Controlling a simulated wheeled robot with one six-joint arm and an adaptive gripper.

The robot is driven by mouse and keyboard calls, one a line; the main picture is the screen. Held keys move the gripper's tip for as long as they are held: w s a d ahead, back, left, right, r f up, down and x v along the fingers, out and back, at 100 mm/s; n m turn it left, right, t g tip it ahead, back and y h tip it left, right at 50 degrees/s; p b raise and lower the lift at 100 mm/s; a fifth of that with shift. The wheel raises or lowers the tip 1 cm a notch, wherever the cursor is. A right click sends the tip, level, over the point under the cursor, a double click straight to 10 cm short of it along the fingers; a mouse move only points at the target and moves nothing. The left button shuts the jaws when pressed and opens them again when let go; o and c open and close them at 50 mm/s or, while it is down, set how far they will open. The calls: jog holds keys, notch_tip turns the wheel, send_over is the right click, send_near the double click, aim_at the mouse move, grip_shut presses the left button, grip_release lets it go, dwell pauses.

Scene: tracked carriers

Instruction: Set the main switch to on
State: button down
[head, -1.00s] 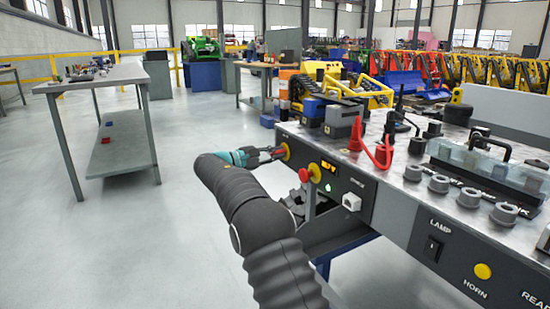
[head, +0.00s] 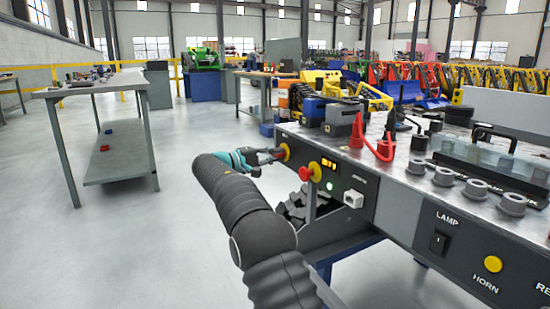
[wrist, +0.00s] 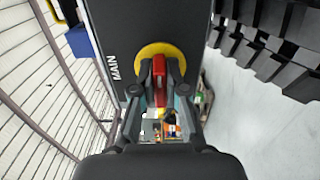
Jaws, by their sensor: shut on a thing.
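The main switch (wrist: 159,68) has a red handle on a yellow round plate, beside the word MAIN on the dark panel face. In the wrist view its handle lies in line between my two fingers. My gripper (wrist: 160,88) is shut on the red handle, one finger on each side. In the head view my gripper (head: 270,156) reaches the yellow plate (head: 285,152) at the left end of the panel. My fingers cover part of the handle there.
A white socket (head: 353,197) juts out further right. Open floor (head: 120,240) lies to the left.

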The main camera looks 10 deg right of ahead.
jog(key=shift+f, duration=0.1)
dwell(0.3)
jog(key=c, duration=1.2)
grip_release()
jog(key=v, duration=1.2)
